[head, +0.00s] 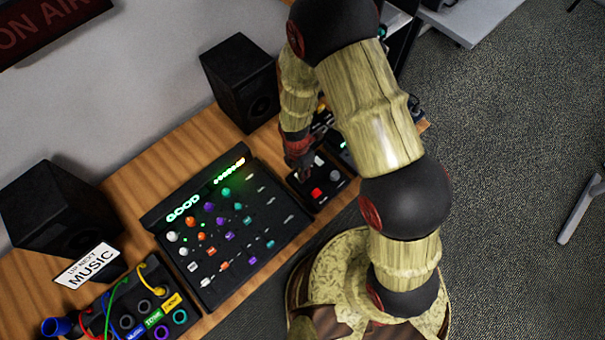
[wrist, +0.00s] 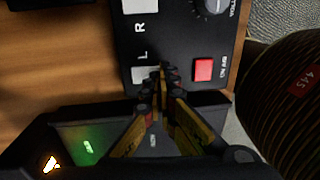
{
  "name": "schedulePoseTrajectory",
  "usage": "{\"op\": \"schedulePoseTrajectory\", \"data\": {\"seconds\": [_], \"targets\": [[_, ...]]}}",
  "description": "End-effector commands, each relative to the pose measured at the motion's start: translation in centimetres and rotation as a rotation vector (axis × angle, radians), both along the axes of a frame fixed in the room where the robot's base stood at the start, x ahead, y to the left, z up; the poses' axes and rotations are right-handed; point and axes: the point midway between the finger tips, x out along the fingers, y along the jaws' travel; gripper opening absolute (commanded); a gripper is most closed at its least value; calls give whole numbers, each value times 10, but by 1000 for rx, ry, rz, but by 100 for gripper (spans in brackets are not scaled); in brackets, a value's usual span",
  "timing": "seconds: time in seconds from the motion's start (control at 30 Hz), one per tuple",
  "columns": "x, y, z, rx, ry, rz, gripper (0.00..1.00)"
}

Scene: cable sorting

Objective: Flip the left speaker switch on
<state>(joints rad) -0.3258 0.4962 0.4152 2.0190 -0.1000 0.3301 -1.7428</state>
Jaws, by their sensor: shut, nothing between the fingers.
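A black control box (wrist: 178,42) carries a white switch marked L (wrist: 144,75) and a white switch marked R (wrist: 135,6). It also shows in the head view (head: 328,198), with its red button (head: 317,192). My gripper (wrist: 165,76) is shut and empty, its fingertips at the right edge of the L switch in the wrist view. I cannot tell whether they touch it. The fingertips partly cover the switch, and its position is unclear.
The red button (wrist: 203,69) and a knob (wrist: 214,5) lie right of the switches in the wrist view. Two speakers (head: 62,212) (head: 243,82) stand at the back of the wooden desk (head: 160,165).

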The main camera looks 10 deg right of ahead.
Motion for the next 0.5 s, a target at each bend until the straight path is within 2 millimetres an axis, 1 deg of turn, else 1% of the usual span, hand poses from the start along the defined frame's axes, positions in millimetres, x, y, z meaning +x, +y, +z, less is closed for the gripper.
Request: {"op": "schedulePoseTrajectory", "data": {"seconds": [0.1, 0.5], "targets": [[-4, -3, -8, -1, 3, 0, 0], [0, 0, -5, -1, 1, 0, 0]]}}
